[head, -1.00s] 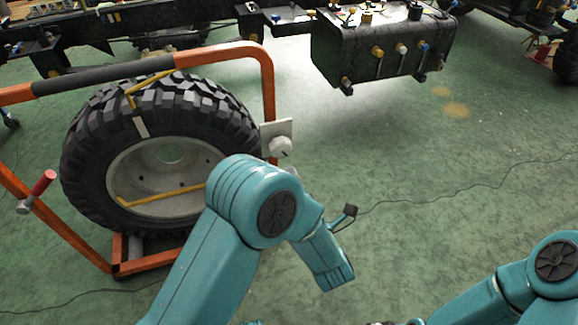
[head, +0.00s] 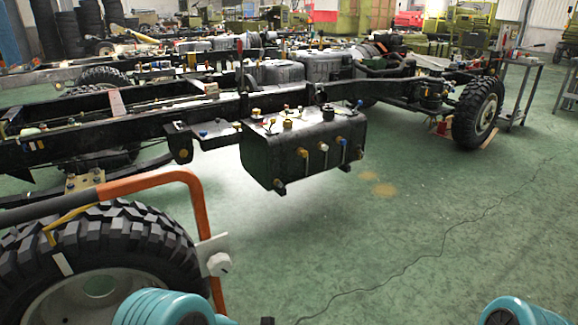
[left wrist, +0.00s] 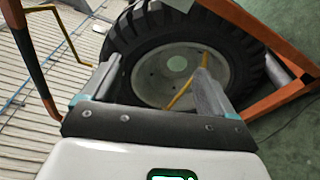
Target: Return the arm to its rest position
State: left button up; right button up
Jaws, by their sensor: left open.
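My left gripper (left wrist: 158,66) shows in the left wrist view. Its two fingers are wide apart with nothing between them, and beyond them is the large tire (left wrist: 247,60) with its pale rim. In the head view only the rounded teal top of my left arm (head: 168,308) shows at the bottom edge, in front of the tire (head: 150,245). A teal piece of my right arm (head: 515,313) shows at the bottom right. Neither gripper shows in the head view.
The tire stands in an orange frame (head: 201,205) with a white knob (head: 219,264), close to my left arm. A black truck chassis with a tank (head: 290,155) lies beyond. Green floor (head: 400,240) is clear at the middle right, with a thin cable across it.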

pick_arm(q)
jog(key=s+a+f+m+g+h, duration=0.2)
jog(key=a+f+m+h, duration=0.15)
jog(key=f, duration=0.35)
jog(key=s+a+f+m+g+h, duration=0.1)
jog(key=s+a+f+m+h, duration=0.2)
jog(key=f, duration=0.4)
jog(key=s+d+f+m+g+h, duration=0.3)
jog(key=s+d+m+g+h, duration=0.25)
jog(key=s+m, duration=0.4)
jog(key=s+d+f+m+g+h, duration=0.4)
jog(key=s+d+m, duration=0.35)
jog(key=m, duration=0.35)
notch_tip(320, 180, up, 31)
jog(key=s+p, duration=0.1)
jog(key=p, duration=3)
